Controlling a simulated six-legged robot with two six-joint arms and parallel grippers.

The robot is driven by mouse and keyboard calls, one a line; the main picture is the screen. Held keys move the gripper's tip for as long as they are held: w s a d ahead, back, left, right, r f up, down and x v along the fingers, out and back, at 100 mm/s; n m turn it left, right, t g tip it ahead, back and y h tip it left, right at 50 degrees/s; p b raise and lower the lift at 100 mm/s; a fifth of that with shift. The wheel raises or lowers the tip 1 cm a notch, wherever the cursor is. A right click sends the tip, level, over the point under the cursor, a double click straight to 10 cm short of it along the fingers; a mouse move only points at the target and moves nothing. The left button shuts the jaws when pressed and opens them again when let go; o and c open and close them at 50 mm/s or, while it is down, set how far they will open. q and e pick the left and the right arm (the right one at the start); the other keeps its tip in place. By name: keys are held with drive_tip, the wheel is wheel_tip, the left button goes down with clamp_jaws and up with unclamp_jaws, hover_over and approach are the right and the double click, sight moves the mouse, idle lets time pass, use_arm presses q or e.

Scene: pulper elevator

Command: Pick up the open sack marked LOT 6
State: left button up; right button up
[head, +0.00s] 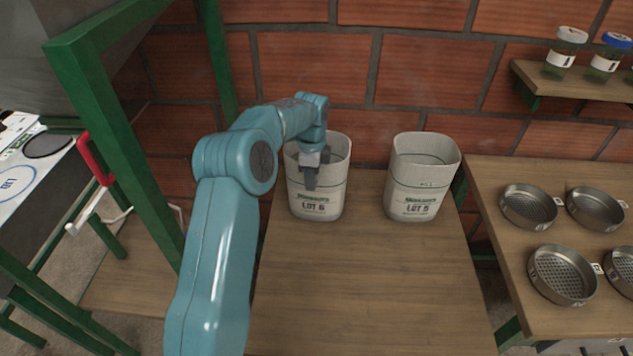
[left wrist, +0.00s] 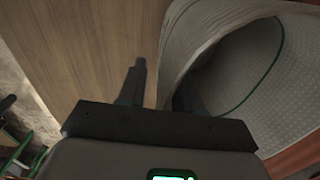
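The open sack marked LOT 6 (head: 318,207) stands upright on the wooden table, a pale woven bag with green and dark print and an open mouth. My left gripper (head: 311,172) points down at its near rim. In the left wrist view, the sack (left wrist: 230,52) fills the right side, and my left gripper (left wrist: 163,82) is open astride its wall. One finger is outside over the wood and the other is inside the mouth. A gap shows between the outer finger and the wall. My right gripper is in neither view.
A similar open sack marked LOT 5 (head: 414,190) stands to the right, apart from LOT 6. The wooden table (head: 365,285) is clear in front. A brick wall is close behind. Several metal sieves (head: 562,275) lie on the right table. A green frame (head: 115,140) stands left.

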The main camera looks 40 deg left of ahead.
use_arm(q)
drive_tip(key=shift+w+f, duration=0.1)
drive_tip(key=shift+w, duration=0.1)
drive_tip(key=shift+s, duration=0.15)
clamp_jaws()
